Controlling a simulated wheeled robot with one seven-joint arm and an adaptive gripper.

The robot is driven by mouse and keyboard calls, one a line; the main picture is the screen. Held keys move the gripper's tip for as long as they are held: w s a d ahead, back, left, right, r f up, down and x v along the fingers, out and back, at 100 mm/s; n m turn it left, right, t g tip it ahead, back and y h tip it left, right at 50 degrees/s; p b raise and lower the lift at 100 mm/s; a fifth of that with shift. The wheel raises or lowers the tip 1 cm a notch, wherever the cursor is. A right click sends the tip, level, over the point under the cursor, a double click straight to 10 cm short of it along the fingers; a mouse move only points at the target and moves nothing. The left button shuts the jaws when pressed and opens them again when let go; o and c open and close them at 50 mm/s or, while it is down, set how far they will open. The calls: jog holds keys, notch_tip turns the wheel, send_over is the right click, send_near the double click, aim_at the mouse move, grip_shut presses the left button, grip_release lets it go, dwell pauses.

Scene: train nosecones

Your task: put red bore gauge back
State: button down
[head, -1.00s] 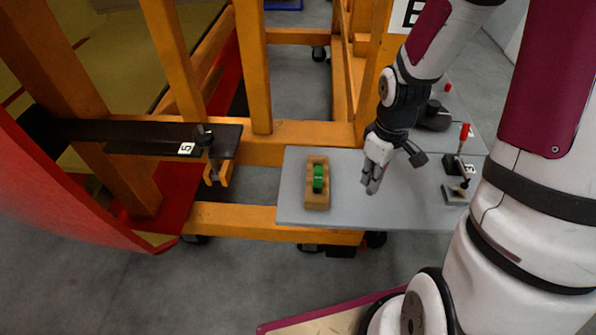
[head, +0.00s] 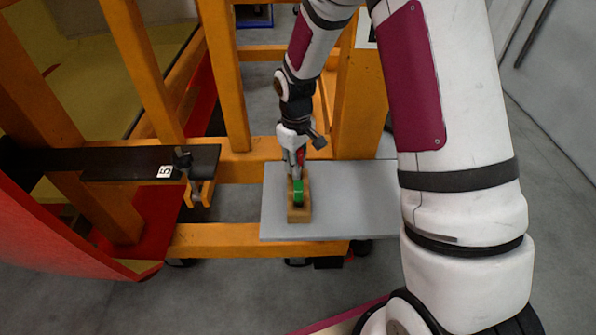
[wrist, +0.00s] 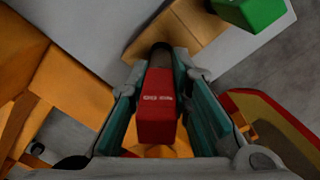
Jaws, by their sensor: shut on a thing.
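My gripper (head: 294,168) is shut on the red bore gauge (wrist: 158,108), with one finger on each side of its red handle. The wrist view shows white marks on the handle and a dark rounded end beyond it, over the wooden block (wrist: 185,32). I cannot tell whether that end touches the block or sits in it. In the head view my gripper points down at the far part of the wooden block (head: 299,214), just behind the green gauge (head: 298,191). The green gauge (wrist: 250,8) stands on the block, beside the red one.
The block stands on a grey table (head: 355,205), clear to its right as far as my arm lets me see. An orange frame (head: 225,240) stands behind and left. A black bar (head: 110,162) with a clamp, labelled 5, juts in from the left.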

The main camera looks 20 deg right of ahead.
jog(key=shift+s+d+f, duration=0.1)
jog(key=shift+s+f, duration=0.1)
jog(key=shift+f, duration=0.6)
jog(key=shift+s+f, duration=0.15)
jog(key=shift+f, duration=0.65)
jog(key=c, duration=1.5)
grip_release()
jog(key=shift+r, duration=0.1)
jog(key=shift+w+r, duration=0.1)
jog(key=shift+r, duration=0.2)
notch_tip(320, 180, up, 12)
jog(key=shift+f+b, duration=0.2)
jog(key=shift+b, duration=0.5)
jog(key=s+r+m+t, duration=0.1)
jog(key=s+r+m, duration=0.1)
jog(key=s+r, duration=0.4)
jog(key=s+r+m+t, duration=0.1)
jog(key=s+r+t, duration=0.1)
jog(key=s+r, duration=0.5)
jog(key=s+r+m+t, duration=0.2)
jog(key=s+r, duration=0.4)
jog(key=s, duration=0.4)
jog(key=shift+s+r+m, duration=0.3)
jog(key=shift+r, duration=0.05)
